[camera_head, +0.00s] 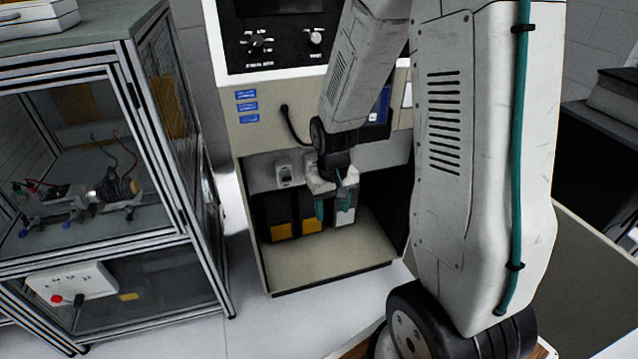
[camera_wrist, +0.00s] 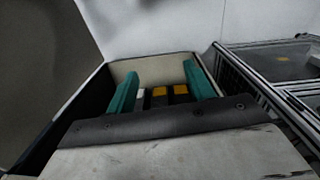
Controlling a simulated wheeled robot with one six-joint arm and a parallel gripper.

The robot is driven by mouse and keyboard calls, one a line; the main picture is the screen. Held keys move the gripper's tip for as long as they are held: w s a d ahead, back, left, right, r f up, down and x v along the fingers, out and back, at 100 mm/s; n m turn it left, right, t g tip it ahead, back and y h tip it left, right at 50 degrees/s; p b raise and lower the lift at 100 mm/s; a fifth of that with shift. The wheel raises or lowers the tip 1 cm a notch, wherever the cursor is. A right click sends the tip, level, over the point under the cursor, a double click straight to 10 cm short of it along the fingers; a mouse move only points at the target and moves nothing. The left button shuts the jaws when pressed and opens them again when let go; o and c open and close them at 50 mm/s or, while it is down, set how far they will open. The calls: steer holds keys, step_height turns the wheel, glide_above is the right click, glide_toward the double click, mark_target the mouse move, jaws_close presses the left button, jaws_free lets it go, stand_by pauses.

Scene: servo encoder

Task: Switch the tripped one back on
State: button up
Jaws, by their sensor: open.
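The cabinet (camera_head: 245,170) has an open bay with a row of boxy units at its back. Two are black with yellow lower parts, a left one (camera_head: 281,231) and a middle one (camera_head: 310,226); a right one shows a white lower part (camera_head: 344,218). A small pale switch-like fitting (camera_head: 287,174) sits above the left unit; whatever is above the others is hidden by my gripper. My gripper (camera_head: 333,204), with teal fingers, is open in front of the middle and right units. In the wrist view my fingers (camera_wrist: 161,88) frame the yellow parts (camera_wrist: 160,92). I cannot tell which one is tripped.
The bay floor (camera_head: 330,262) is bare. A black cable (camera_head: 292,125) hangs on the cabinet front above the bay. A glazed metal-framed enclosure (camera_head: 110,170) stands at left, with a gap of floor beside it.

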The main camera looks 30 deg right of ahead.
steer(key=w+d+f+t+h, duration=0.1)
steer(key=w+d+f+t, duration=0.25)
steer(key=f, duration=0.45)
steer(key=w+d+f+m+t, duration=0.1)
steer(key=w+d+f+t, duration=0.1)
steer(key=w+f, duration=0.45)
steer(key=w+d+f+t+h, duration=0.1)
steer(key=w+d+f+t, duration=0.2)
steer(key=f, duration=0.7)
steer(key=w+d+r+t+h, duration=0.25)
steer(key=w+r+t, duration=0.25)
steer(key=r+t, duration=0.4)
steer(key=x, duration=0.7)
steer(key=shift+w, duration=0.15)
steer(key=c, duration=1)
